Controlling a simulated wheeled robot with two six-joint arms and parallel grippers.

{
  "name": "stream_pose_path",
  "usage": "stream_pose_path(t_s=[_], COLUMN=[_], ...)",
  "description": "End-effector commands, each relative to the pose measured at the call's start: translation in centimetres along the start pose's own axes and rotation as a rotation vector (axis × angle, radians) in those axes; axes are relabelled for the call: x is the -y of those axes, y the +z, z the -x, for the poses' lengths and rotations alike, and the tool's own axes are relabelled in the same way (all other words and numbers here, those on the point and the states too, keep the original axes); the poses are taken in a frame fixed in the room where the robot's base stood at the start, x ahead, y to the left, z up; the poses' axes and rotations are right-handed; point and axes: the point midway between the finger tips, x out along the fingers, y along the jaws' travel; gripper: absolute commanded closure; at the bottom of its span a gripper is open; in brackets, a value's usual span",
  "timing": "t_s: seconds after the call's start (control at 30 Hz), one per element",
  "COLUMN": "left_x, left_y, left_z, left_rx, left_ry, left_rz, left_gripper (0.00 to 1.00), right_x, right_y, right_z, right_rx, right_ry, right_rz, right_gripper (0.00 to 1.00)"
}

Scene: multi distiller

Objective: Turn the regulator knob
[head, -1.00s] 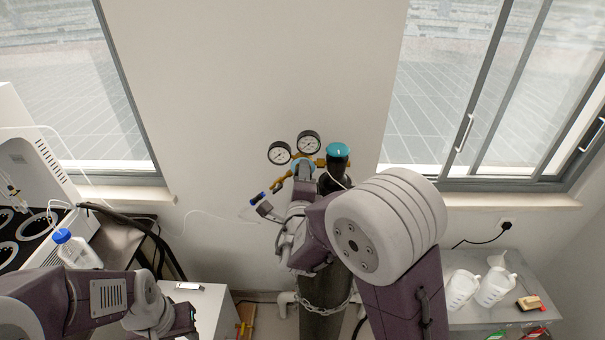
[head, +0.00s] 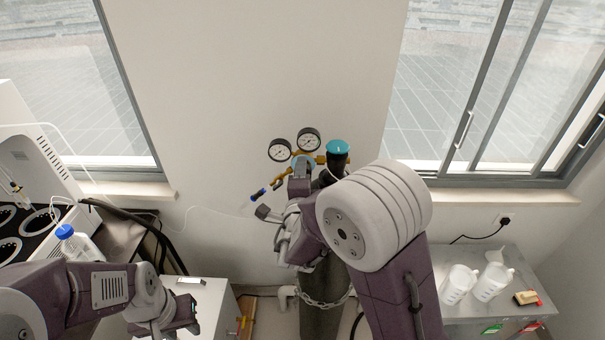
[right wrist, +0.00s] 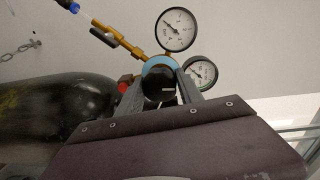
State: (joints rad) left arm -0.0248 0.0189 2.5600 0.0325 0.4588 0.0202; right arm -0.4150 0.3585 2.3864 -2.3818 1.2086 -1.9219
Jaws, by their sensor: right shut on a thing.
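The regulator has two round white dial gauges, the left one (head: 280,150) and the right one (head: 308,140), on brass fittings beside the teal-capped black gas cylinder (head: 338,149). The black regulator knob (right wrist: 158,86) sits in front of a light blue ring in the right wrist view. My right gripper (right wrist: 160,84) is shut on it, with one finger on each side. In the head view the right gripper (head: 302,170) covers most of the knob. My left gripper (head: 190,316) hangs low at the left, apart from the regulator, and its fingertips are unclear.
A chain goes around the cylinder. A bottle with a blue cap (head: 76,242) stands at the left by a white instrument. A grey side table (head: 450,318) with white jugs (head: 490,284) is at the right. Windows flank the bare wall.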

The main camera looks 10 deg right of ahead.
Motion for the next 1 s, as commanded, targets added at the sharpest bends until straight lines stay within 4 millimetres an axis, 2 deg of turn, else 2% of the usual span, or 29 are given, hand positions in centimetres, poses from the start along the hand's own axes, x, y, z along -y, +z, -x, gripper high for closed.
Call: stream_pose_path(t_s=[0.03, 0.1, 0.47, 0.57, 0.7, 0.8, 0.9, 1.0], left_x=[0.0, 0.0, 0.0, 0.0, 0.0, 0.1, 0.1, 0.1], left_y=[0.0, 0.0, 0.0, 0.1, 0.2, 0.3, 0.6, 0.6], left_z=[0.0, 0.0, -0.2, -0.8, -1.7, -3.2, -5.2, -6.0], left_rx=[0.0, 0.0, 0.0, 0.0, 0.0, 0.0, 0.0, 0.0], left_ry=[0.0, 0.0, 0.0, 0.0, 0.0, 0.0, 0.0, 0.0], left_rz=[0.0, 0.0, 0.0, 0.0, 0.0, 0.0, 0.0, 0.0], left_gripper=[0.64, 0.64, 0.64, 0.64, 0.64, 0.64, 0.64, 0.64], right_x=[-0.3, -0.2, -0.2, -0.3, -0.4, -0.7, -0.8, -0.6], right_y=[0.0, 0.0, 0.1, 0.1, 0.2, 0.3, 0.2, 0.1], right_z=[0.0, 0.0, 0.3, 1.5, 4.5, 7.0, 7.9, 8.6], right_rx=[0.001, 0.0, 0.001, 0.004, 0.007, 0.009, 0.001, 0.0], right_ry=[0.007, 0.006, 0.002, 0.001, 0.001, -0.001, -0.004, -0.001], right_rz=[0.002, 0.001, 0.0, -0.001, -0.001, -0.005, -0.006, -0.003], right_gripper=[0.54, 0.36, 0.36, 0.36, 0.36, 0.36, 0.36, 0.36])
